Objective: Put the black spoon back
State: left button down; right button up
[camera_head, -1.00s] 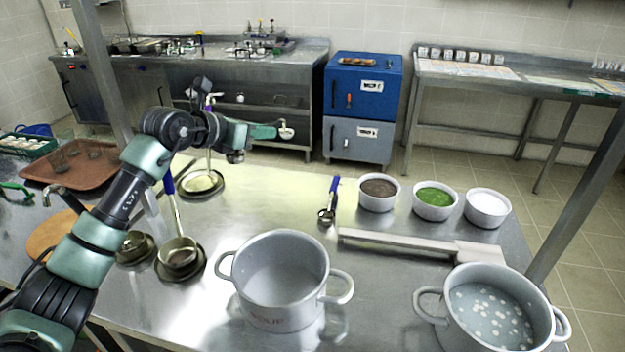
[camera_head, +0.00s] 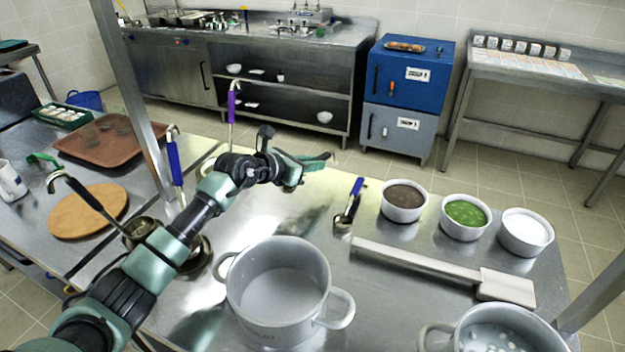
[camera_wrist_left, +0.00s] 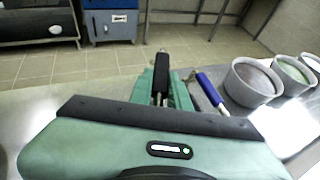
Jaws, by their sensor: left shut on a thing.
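My left gripper (camera_head: 326,160) reaches over the middle of the steel table, above its surface. In the left wrist view its green fingers (camera_wrist_left: 162,92) are shut on a black handle (camera_wrist_left: 162,66), which appears to be the black spoon. The spoon's bowl is hidden from both views. A blue-handled utensil (camera_head: 349,204) lies on the table just right of the gripper and also shows in the wrist view (camera_wrist_left: 211,93). My right gripper is not in view.
A grey pot (camera_head: 277,292) stands in front of the arm, and another pot (camera_head: 490,335) at lower right. Bowls of brown (camera_head: 404,203), green (camera_head: 465,218) and white (camera_head: 526,233) food stand at right. A long pale paddle (camera_head: 430,264) lies before them. Ladles stand at left.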

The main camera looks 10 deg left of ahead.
aim_at(312, 192)
pick_arm(q)
jog(key=shift+f, duration=0.8)
notch_tip(312, 192, down, 4)
jog(key=shift+r, duration=0.25)
jog(key=shift+f, duration=0.3)
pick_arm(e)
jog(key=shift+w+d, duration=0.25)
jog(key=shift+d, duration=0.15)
pick_arm(q)
jog(key=shift+f, duration=0.15)
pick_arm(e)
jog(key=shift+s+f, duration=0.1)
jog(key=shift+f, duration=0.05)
pick_arm(q)
jog(key=c, duration=1.3)
grip_release()
jog(key=shift+c, duration=0.2)
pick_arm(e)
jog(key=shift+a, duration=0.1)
